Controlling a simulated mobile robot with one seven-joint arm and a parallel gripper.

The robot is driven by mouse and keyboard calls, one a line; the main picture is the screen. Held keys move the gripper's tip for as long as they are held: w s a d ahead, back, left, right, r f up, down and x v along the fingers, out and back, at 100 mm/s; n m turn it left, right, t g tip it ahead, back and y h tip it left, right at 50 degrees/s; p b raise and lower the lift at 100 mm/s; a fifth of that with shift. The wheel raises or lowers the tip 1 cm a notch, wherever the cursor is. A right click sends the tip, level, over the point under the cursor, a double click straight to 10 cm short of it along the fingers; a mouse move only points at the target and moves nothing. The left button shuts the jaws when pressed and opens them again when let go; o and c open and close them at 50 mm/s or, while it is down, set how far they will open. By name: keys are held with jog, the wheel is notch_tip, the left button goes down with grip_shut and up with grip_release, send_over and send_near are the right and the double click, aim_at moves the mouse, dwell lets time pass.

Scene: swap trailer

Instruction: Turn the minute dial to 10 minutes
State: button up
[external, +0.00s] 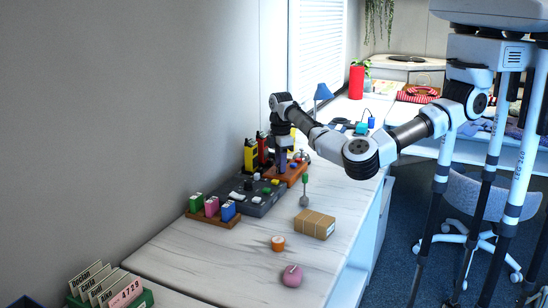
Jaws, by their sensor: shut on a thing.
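My arm (315,130) reaches left over the white counter, and my gripper (282,160) points down at the brown wooden board (288,178) near the wall. The gripper is shut on a small part at the board, which I take to be the minute dial. My gripper mostly hides this part, and its markings and angle are too small to read. Small light and coloured parts also sit on the board.
A dark panel (250,195) with small coloured parts adjoins the board. Pink, green and blue blocks stand on a rack (212,217). A cardboard box (314,224), an orange round object (278,243) and a pink object (292,276) lie in front. Yellow and red devices stand behind.

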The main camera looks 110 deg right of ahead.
jog(key=m+p, duration=0.1)
jog(key=m, duration=0.2)
jog(key=shift+r+p, duration=0.1)
jog(key=shift+p, duration=0.25)
jog(key=m+p, duration=0.1)
jog(key=m, duration=0.2)
jog(key=shift+m, duration=0.3)
jog(key=m+p, duration=0.1)
jog(key=m, duration=0.2)
jog(key=shift+m, duration=0.3)
jog(key=m, duration=0.3)
jog(key=shift+m+p, duration=0.4)
jog(key=m, duration=0.3)
jog(key=shift+m, duration=0.3)
jog(key=m, duration=0.3)
jog(key=shift+m, duration=0.3)
jog(key=m, duration=0.6)
jog(key=shift+m, duration=0.3)
